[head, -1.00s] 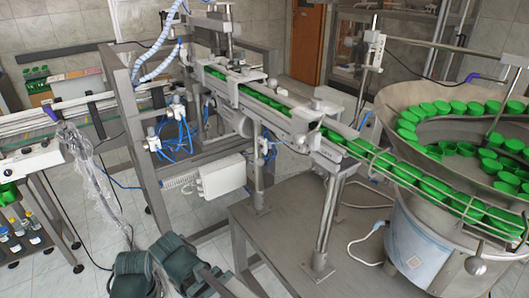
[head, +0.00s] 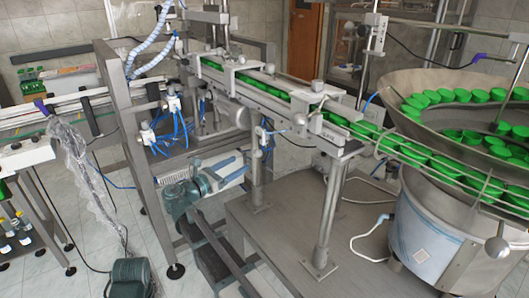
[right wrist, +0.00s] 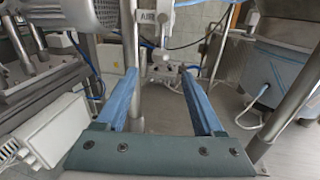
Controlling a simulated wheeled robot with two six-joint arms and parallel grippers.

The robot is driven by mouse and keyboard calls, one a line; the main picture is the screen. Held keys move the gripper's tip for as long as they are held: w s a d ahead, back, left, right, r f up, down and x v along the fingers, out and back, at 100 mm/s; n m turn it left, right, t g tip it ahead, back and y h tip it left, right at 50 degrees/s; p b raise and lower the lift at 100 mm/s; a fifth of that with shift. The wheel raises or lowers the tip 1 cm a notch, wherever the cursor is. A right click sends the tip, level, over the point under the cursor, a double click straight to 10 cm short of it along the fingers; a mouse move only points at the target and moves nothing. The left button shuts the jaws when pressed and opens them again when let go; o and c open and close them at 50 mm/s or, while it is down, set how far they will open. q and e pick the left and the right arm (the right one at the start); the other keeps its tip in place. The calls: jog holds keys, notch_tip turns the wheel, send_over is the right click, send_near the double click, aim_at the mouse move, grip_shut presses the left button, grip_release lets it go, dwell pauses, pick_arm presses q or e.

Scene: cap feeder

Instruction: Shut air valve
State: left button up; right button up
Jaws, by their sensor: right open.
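The air valve (right wrist: 162,55) is a small pale fitting below a plate marked "AIR" (right wrist: 146,17) in the right wrist view. It stands beyond the fingertips, near the middle between them; its handle position is too small to tell. In the head view the valve (head: 265,136) is on the post under the conveyor, with blue hose by it. My right gripper (head: 236,168) has its blue fingers pointing toward that post, lower than the valve and apart from it. In the right wrist view the gripper (right wrist: 160,80) is open and empty. My left gripper is out of view.
A white box (right wrist: 52,128) is left of the fingers, partly hidden by my arm in the head view. The steel frame (head: 150,185) stands left, the metal platform (head: 285,225) right. The conveyor with green caps (head: 300,97) runs above; the feeder bowl (head: 385,88) is at right.

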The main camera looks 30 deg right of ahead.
aim_at(258, 146)
jog(key=x, duration=1.3)
jog(key=shift+d, duration=0.35)
jog(key=shift+f, duration=0.1)
grip_shut()
dwell(0.8)
